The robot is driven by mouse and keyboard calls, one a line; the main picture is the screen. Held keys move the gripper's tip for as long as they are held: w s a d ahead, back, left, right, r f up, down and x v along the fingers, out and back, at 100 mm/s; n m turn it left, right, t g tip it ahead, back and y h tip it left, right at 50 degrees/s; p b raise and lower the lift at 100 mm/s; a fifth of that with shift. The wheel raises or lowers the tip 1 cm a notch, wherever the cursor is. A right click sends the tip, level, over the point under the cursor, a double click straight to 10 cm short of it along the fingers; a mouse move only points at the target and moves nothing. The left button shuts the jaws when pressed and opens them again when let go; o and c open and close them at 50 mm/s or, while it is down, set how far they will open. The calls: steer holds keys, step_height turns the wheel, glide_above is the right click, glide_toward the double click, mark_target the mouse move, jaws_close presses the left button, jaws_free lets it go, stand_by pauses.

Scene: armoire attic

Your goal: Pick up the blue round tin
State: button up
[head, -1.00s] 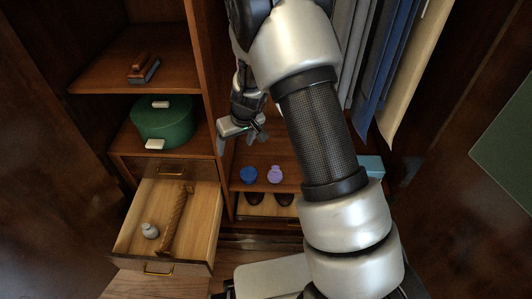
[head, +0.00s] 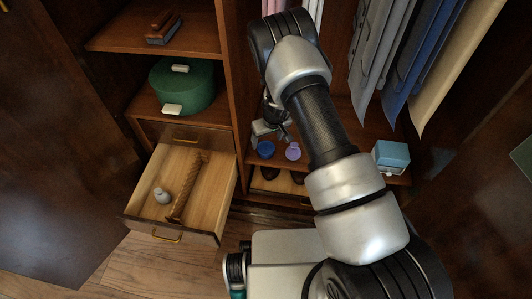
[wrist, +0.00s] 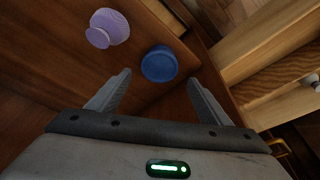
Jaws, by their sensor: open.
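The blue round tin (head: 266,149) stands on the wooden shelf (head: 345,150) of the armoire, left of a purple knobbed object. In the wrist view the tin (wrist: 159,64) shows just beyond the fingertips, roughly midway between them and apart from both. My gripper (wrist: 160,82) is open and empty. In the head view my gripper (head: 272,132) is beside and just behind the tin, partly hidden by my arm.
The purple object (head: 292,151) stands close to the tin's right. A light blue box (head: 391,157) sits farther right. Below left, an open drawer (head: 228,195) holds a brown twisted rod and a small grey item. Clothes (head: 400,60) hang above the shelf.

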mark_target(266, 148)
steer(key=shift+s+b+x, duration=0.2)
steer(key=shift+b+x, duration=0.65)
steer(key=shift+x, duration=2.35)
steer(key=shift+d, duration=0.2)
steer(key=c, duration=1)
